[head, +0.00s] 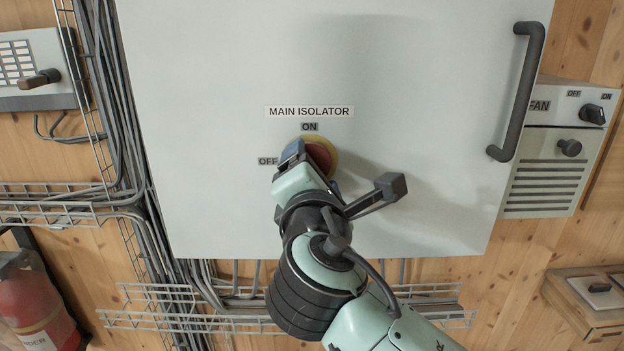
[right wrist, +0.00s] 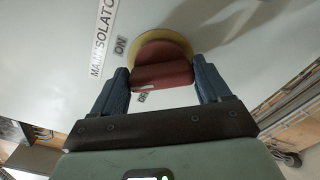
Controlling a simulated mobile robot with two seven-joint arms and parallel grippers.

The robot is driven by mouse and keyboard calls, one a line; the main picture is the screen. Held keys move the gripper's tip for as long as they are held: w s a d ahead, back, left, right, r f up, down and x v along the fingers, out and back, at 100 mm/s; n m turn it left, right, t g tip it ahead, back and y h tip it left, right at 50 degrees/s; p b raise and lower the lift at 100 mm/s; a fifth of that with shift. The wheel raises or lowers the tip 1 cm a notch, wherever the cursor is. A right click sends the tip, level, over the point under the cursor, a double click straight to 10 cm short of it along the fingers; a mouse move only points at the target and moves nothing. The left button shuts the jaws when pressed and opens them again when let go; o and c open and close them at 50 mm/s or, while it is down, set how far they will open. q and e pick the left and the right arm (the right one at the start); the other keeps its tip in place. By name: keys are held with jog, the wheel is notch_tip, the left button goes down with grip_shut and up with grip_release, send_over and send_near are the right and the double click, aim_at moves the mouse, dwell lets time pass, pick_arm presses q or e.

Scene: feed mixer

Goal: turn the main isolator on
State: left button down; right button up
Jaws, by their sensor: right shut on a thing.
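The main isolator is a red rotary handle (head: 321,157) on a round yellow plate (head: 333,153), on the light grey cabinet door. The ON label (head: 309,127) is above it and the OFF label (head: 268,161) to its left. My right gripper (head: 301,154) covers part of the handle in the head view. In the right wrist view, the blue fingers of my right gripper (right wrist: 163,80) are shut on the red handle (right wrist: 160,72), one each side. A pale mark on the handle lies near the partly hidden OFF label (right wrist: 142,97). My left gripper is out of view.
The door has a dark vertical pull handle (head: 520,90) at right. A fan control box (head: 560,140) stands right of the cabinet. Cables and wire trays (head: 130,200) run left and below. A red extinguisher (head: 35,305) is at lower left.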

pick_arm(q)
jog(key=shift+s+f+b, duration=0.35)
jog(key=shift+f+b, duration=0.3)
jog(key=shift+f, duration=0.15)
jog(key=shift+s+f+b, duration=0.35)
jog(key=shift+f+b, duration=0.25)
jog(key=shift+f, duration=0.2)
pick_arm(e)
jog(key=shift+d+f+m, duration=0.1)
jog(key=shift+m, duration=3.5)
jog(key=o, duration=1)
jog(key=shift+w, duration=0.1)
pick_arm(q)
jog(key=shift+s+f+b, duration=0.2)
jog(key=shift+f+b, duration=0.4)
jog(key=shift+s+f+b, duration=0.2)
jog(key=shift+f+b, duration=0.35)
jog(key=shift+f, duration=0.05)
pick_arm(e)
jog(key=s, duration=1.3)
jog(key=shift+s, duration=0.25)
